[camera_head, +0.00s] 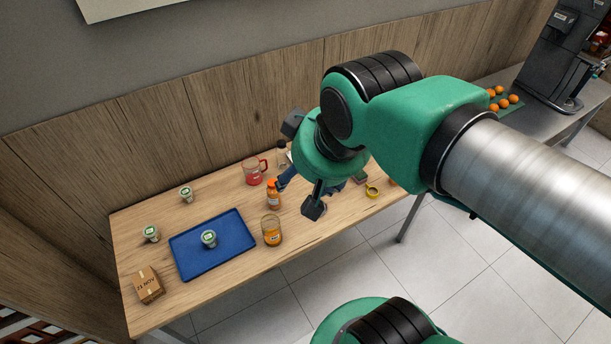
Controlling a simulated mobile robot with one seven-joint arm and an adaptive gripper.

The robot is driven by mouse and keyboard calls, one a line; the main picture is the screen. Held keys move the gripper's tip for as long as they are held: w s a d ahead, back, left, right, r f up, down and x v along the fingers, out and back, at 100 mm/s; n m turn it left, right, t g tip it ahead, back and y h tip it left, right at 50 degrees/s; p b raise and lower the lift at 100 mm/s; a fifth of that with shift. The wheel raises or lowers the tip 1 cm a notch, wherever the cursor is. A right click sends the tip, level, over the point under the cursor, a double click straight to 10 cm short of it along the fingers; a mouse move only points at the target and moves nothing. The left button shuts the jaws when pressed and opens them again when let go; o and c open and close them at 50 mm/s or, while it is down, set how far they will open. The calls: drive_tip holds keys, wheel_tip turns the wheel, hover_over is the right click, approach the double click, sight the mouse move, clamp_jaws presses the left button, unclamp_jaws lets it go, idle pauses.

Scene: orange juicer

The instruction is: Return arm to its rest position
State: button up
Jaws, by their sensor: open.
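My arm reaches in from the right edge of the head view and bends over the right part of the wooden table (198,296). My gripper (301,168) hangs past the green wrist, with its dark fingers spread wide apart. It is open, and I see nothing held between the fingers. The wrist hides part of the gripper and part of the table behind it. The height of the fingers above the table is hard to tell.
A blue tray (188,270) bears a small cup (209,238). Near my gripper are an orange-capped bottle (273,194), a jar (272,231), a red mug (253,172) and yellow tape (373,191). A cardboard box (149,285) stands left. Oranges (503,102) and a dark machine (556,60) are at right.

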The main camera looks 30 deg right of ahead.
drive_tip(key=shift+s+f, duration=0.2)
drive_tip(key=shift+s, duration=0.2)
wheel_tip(320, 180, down, 7)
drive_tip(key=b, duration=0.6)
drive_tip(key=shift+r+b, duration=0.15)
drive_tip(key=shift+b, duration=0.2)
drive_tip(key=shift+r, duration=0.1)
